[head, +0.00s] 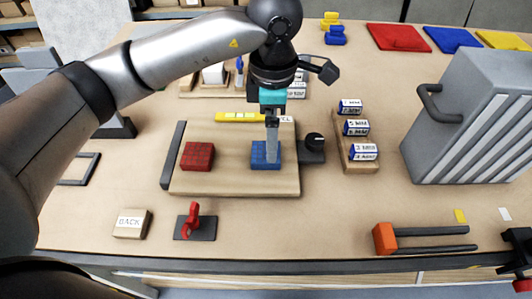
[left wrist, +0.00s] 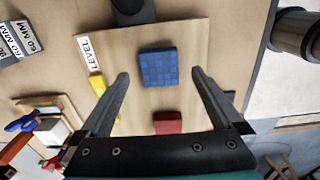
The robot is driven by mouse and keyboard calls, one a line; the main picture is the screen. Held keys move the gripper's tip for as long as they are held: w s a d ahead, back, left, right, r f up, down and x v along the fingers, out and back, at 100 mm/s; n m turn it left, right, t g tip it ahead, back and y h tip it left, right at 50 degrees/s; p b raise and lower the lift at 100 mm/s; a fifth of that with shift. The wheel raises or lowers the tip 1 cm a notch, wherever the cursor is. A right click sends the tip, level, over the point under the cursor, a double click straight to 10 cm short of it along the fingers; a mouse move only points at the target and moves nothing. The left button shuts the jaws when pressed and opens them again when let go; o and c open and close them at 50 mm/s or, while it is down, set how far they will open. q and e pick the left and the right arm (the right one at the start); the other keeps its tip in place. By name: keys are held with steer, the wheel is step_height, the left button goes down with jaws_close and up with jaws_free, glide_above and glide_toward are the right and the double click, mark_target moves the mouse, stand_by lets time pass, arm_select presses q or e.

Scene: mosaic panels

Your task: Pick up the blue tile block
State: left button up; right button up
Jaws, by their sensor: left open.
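The blue tile block (head: 258,159) lies on the right part of the wooden board (head: 230,185). It also shows in the left wrist view (left wrist: 158,67), ahead of the fingertips and lined up between them. My left gripper (head: 272,158) is open and points down over the block, hiding part of it in the head view. In the left wrist view its two fingers (left wrist: 160,74) stand well apart with nothing held. I cannot tell the exact height of the tips above the block. The red tile block (head: 197,156) lies on the board's left part.
A yellow level (head: 240,117) lies along the board's back edge, and a black knob (head: 314,142) is at its right. A rack of labelled blocks (head: 358,150), a grey ribbed case (head: 470,120), a red clamp (head: 194,222) and an orange bar clamp (head: 385,239) stand around.

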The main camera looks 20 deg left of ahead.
mark_target(259, 162)
arm_select(q)
steer(key=f, duration=0.4)
steer(key=shift+a, duration=0.35)
steer(key=shift+f, duration=0.5)
steer(key=shift+c, duration=0.4)
steer(key=c, duration=1.3)
steer(key=shift+c, duration=0.5)
steer(key=shift+r, duration=0.15)
